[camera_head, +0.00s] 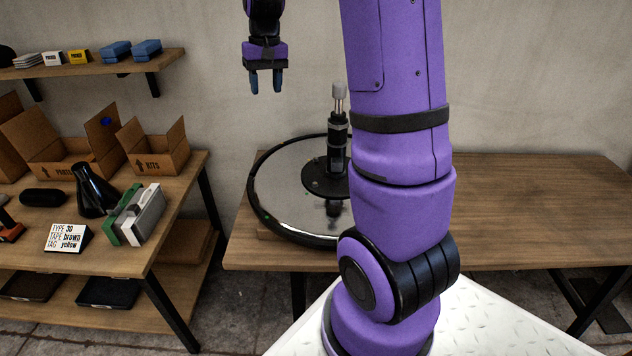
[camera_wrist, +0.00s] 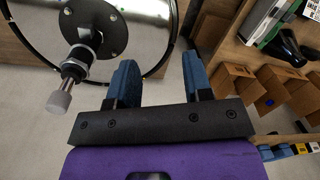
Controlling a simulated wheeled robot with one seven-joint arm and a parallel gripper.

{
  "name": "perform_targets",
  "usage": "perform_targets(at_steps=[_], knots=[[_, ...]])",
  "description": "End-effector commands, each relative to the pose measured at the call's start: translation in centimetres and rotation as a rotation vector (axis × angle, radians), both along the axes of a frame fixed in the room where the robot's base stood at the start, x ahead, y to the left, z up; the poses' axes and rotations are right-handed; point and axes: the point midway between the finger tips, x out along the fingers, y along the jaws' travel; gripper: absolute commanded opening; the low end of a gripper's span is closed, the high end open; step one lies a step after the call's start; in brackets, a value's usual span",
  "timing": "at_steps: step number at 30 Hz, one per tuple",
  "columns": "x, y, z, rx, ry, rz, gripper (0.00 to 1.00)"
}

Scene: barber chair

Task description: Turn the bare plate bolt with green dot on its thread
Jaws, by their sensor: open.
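The upturned round chair base (camera_head: 290,215) lies on the table, with a shiny face and dark rim. A dark round plate (camera_head: 316,182) sits at its middle, around an upright black column (camera_head: 337,135) with a pale grey tip. In the wrist view the plate (camera_wrist: 118,38) shows several small bolt heads at its edge. I cannot make out a green dot on any bolt, and my arm hides part of the base's right side. My gripper (camera_head: 266,84) points down, open and empty, above and left of the column. Its fingers also show in the wrist view (camera_wrist: 160,82), apart from the plate.
The column (camera_wrist: 75,70) stands close to my gripper's side in the wrist view. The wooden table (camera_head: 540,205) is clear at right. At left, a bench (camera_head: 110,262) holds open boxes, a black flask, a case and a card; a shelf (camera_head: 90,68) hangs above.

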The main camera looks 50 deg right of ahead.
Motion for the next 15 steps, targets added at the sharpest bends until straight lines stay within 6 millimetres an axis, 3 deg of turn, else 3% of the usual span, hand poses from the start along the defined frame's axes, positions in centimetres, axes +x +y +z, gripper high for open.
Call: perform_targets(at_steps=[1, 6, 15], knots=[[-0.9, 1.4, 1.4, -0.009, -0.024, 0.021, 0.46], [-4.1, 5.2, 4.7, -0.037, -0.092, 0.088, 0.46], [-10.8, 11.1, 8.6, -0.091, -0.216, 0.214, 0.46]])
